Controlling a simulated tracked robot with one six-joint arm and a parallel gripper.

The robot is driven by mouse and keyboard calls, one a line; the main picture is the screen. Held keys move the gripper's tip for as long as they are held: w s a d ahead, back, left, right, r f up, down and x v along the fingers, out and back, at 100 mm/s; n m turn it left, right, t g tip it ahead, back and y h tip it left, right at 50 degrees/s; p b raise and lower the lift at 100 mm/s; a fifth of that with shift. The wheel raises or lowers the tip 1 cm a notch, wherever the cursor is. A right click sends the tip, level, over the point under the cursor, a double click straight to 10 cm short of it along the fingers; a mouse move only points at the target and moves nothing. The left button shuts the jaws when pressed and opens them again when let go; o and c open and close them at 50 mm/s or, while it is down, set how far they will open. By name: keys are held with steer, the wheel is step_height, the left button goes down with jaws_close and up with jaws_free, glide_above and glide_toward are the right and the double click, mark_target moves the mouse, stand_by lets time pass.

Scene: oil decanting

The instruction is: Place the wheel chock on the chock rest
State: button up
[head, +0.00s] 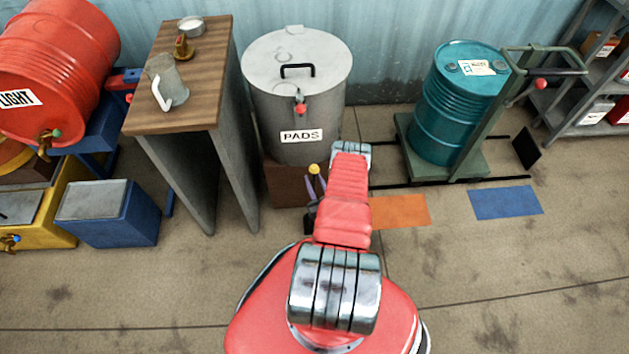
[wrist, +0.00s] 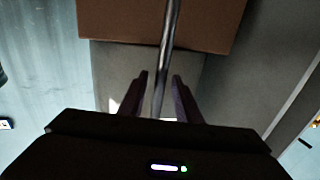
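No wheel chock shows as a clear shape in either view. A yellow knob (head: 314,169) stands by my gripper (head: 311,188) in the head view, mostly hidden below by my arm. In the wrist view my gripper (wrist: 159,80) has its two dark fingers apart, with a thin shiny rod (wrist: 168,40) running between them. Gaps show on both sides of the rod. I cannot tell whether the rod belongs to the chock. The chock rest cannot be identified; an orange floor patch (head: 400,211) and a blue floor patch (head: 506,202) lie to the right.
A grey PADS bin (head: 300,105) stands on a brown block (head: 285,185) beyond my gripper. A wooden-topped table (head: 200,80) is at left. A teal drum (head: 455,110) on a green trolley (head: 480,165) and a dark plate (head: 527,148) are at right. Front-right floor is clear.

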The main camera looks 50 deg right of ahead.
steer(key=v, duration=1.2)
stand_by(0.8)
